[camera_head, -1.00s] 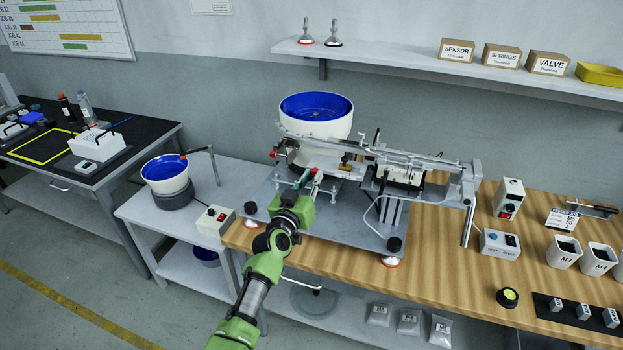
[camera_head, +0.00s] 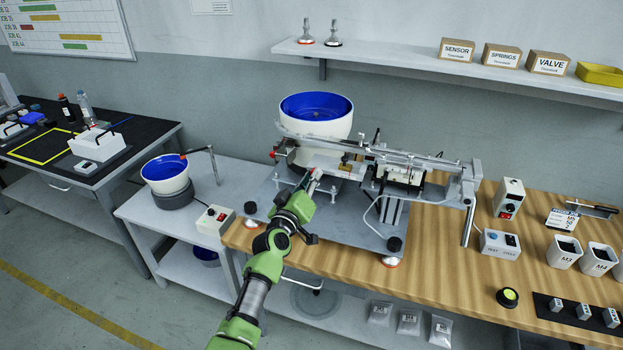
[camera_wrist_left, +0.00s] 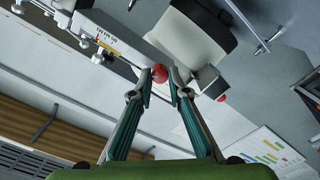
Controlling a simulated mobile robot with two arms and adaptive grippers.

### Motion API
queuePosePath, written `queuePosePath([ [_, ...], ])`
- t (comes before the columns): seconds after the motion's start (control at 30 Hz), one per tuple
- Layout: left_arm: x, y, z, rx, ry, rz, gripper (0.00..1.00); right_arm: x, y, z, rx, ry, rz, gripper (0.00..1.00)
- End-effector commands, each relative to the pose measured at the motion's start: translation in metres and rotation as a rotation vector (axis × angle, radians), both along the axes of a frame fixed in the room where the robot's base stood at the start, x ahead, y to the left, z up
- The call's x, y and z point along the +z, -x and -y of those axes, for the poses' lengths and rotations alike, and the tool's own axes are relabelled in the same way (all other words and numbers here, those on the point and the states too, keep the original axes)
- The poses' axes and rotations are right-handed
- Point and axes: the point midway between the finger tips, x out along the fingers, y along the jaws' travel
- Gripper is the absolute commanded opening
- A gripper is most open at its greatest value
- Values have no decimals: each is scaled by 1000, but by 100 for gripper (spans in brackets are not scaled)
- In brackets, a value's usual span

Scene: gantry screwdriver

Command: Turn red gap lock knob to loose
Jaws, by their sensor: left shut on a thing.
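The red gap lock knob (camera_wrist_left: 159,73) is a small red ball-like shape between the fingertips in the left wrist view. It sits at the lower edge of the feeder machine; in the head view it is mostly hidden by the fingers. My left gripper (camera_wrist_left: 161,88) is shut on the knob, with a teal-padded finger on each side. In the head view my left gripper (camera_head: 312,180) reaches up to the front of the machine (camera_head: 335,168), below the large blue-lined bowl (camera_head: 316,107). My right gripper is not in view.
The machine stands on a grey plate (camera_head: 345,232) on the wooden bench (camera_head: 440,265). A small blue-lined bowl (camera_head: 166,172) and a switch box (camera_head: 214,221) stand to the left.

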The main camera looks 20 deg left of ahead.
Motion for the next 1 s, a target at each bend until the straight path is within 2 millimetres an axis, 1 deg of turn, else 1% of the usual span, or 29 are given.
queuePosePath([
  [0.7,-2,0,0,0,680,-25,0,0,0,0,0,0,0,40],
  [1.0,-2,0,0,1,913,-32,0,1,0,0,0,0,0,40],
])
